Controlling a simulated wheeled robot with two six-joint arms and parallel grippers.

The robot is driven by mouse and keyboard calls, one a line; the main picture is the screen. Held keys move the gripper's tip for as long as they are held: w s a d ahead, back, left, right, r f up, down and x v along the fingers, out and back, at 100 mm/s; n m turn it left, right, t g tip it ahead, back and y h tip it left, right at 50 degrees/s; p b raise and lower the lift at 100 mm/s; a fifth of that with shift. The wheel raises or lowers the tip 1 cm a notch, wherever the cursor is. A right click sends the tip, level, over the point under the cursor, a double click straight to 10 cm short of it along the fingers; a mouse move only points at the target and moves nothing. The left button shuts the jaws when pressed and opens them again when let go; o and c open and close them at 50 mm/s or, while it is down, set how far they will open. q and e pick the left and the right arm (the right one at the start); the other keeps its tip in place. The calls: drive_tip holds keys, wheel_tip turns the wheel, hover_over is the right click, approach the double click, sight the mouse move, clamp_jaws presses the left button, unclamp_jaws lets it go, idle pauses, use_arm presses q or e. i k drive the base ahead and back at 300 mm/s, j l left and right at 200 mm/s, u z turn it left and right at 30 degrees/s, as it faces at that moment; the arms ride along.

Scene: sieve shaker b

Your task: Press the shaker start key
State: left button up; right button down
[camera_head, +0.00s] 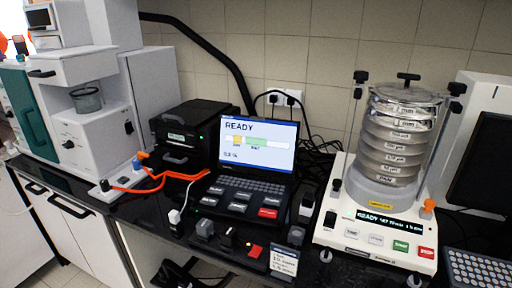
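The sieve shaker (335,238) stands on the black bench at the right, a white base with a stack of metal sieves (397,140) clamped on top. Its front panel display (388,222) is lit and starts with READY. Below it is a row of keys: two pale keys at the left, a green key (401,246) that looks like the start key, and a red key (426,252) at the right end. The key lettering is too small to read surely. Nothing covers the green key. Neither of my grippers is in view.
A laptop-like terminal (258,141) showing READY stands left of the shaker, with its own red key (268,212). Small blocks and a label card (284,262) lie along the bench front. A black keyboard (480,268) is close at the shaker's right. Orange cable (150,183) crosses the left bench.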

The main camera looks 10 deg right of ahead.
sight(398, 245)
drive_tip(key=z, duration=1.25)
